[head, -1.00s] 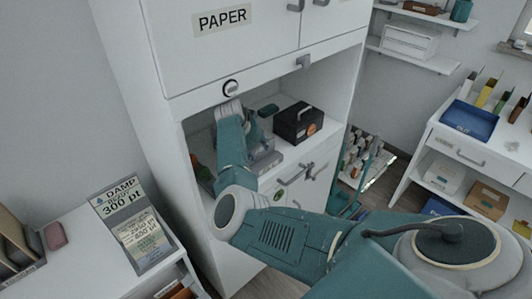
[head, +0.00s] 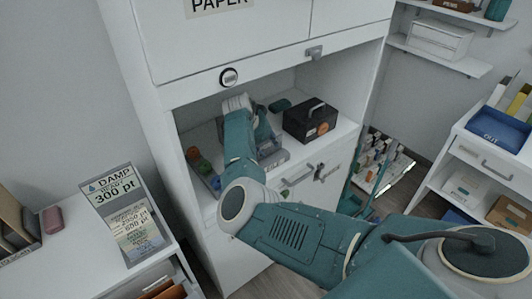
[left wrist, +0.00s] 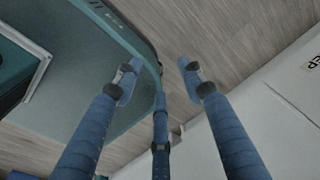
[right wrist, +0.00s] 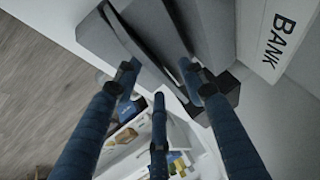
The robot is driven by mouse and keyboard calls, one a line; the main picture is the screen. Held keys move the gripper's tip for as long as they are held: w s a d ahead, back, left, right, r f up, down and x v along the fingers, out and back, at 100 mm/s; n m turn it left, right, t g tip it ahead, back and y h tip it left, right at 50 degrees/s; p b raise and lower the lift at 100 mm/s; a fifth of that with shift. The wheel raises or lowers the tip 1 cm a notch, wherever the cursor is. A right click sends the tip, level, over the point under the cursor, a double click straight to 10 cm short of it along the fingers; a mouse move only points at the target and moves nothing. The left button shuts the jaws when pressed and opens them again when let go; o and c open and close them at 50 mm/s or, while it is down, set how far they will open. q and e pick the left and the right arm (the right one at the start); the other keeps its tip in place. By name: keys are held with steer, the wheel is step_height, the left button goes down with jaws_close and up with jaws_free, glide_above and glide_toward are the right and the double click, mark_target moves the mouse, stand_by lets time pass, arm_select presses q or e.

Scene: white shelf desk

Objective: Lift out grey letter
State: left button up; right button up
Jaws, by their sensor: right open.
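My right arm reaches into the open niche of the white cabinet (head: 150,95) in the head view. Its gripper is mostly hidden there behind the arm. In the right wrist view my right gripper (right wrist: 157,78) is open, its fingers apart at a grey, slab-like piece (right wrist: 150,35). I cannot tell whether this is the grey letter or part of a holder, or whether the fingers touch it. A grey holder (head: 272,157) shows partly beside the arm in the niche. My left gripper (left wrist: 160,76) is open and empty above the wooden floor, and is not in the head view.
A black box with a handle (head: 310,121) stands right of the arm in the niche. A white panel labelled BANK (right wrist: 285,35) is close to the right gripper. A blue tray (head: 499,130) is at right.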

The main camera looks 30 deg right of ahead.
steer(key=shift+f, duration=0.2)
jaws_close()
arm_select(q)
steer(key=shift+d+f, duration=0.15)
steer(key=shift+d, duration=0.7)
arm_select(e)
steer(key=shift+r, duration=0.15)
